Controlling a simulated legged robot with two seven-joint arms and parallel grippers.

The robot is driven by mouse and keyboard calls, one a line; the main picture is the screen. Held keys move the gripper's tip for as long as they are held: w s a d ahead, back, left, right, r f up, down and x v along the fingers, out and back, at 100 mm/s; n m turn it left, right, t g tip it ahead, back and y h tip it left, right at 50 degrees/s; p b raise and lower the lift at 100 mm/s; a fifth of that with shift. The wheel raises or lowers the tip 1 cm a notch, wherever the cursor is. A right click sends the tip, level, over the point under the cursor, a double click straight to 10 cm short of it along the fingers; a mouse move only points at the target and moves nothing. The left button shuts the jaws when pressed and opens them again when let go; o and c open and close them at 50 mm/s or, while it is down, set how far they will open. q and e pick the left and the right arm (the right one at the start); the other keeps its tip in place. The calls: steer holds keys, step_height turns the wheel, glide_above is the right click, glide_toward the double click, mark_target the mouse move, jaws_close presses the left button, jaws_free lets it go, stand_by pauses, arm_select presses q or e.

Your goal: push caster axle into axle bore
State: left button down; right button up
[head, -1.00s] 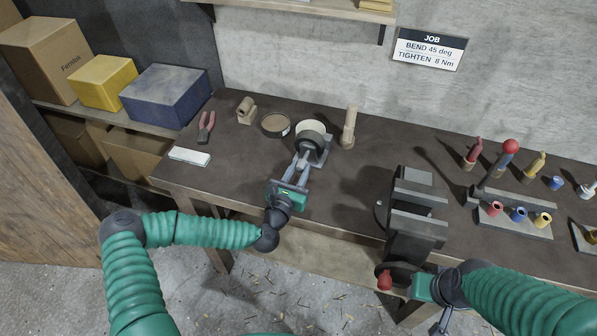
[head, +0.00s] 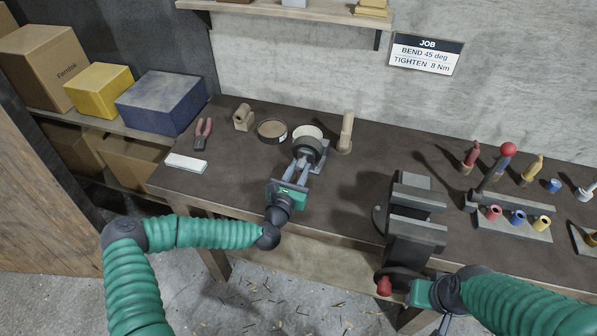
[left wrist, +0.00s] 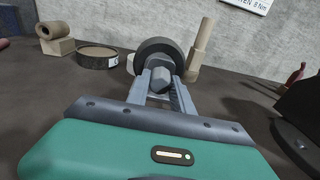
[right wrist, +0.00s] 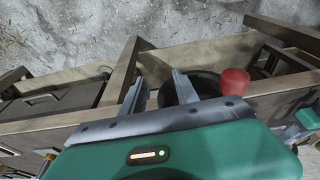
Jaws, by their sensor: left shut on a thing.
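The dark caster wheel (head: 308,147) stands on the bench in a grey bracket (head: 321,158). It also shows in the left wrist view (left wrist: 158,48), beyond my fingers. My left gripper (head: 300,168) reaches the wheel from the front. In the left wrist view its fingers (left wrist: 161,82) are shut on a grey faceted piece, which I take as the caster axle (left wrist: 162,74), in front of the wheel. The axle bore is hidden, so I cannot tell how deep the axle sits. My right gripper (right wrist: 160,88) has its fingers apart near the vise handle's red knob (right wrist: 235,81).
The vise (head: 415,220) stands at the bench front, right of the left gripper. A round tin (head: 271,130), a pale ring, a wooden block (head: 243,117) and a wooden post (head: 346,132) surround the wheel. Pliers (head: 203,133) lie left. A tool rack (head: 511,222) stands right.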

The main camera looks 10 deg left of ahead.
arm_select(q)
steer(key=shift+w+d+b, duration=0.1)
steer(key=shift+w+b, duration=0.3)
steer(key=shift+w, duration=0.55)
steer(key=c, duration=1)
jaws_free()
steer(key=shift+c, duration=0.2)
steer(key=shift+s, duration=0.4)
steer(key=s+a+b, duration=0.1)
steer(key=s, duration=1.4)
steer(key=shift+s+a+r+b, duration=0.3)
steer(key=shift+s+r+b, duration=0.1)
steer(key=shift+r, duration=0.05)
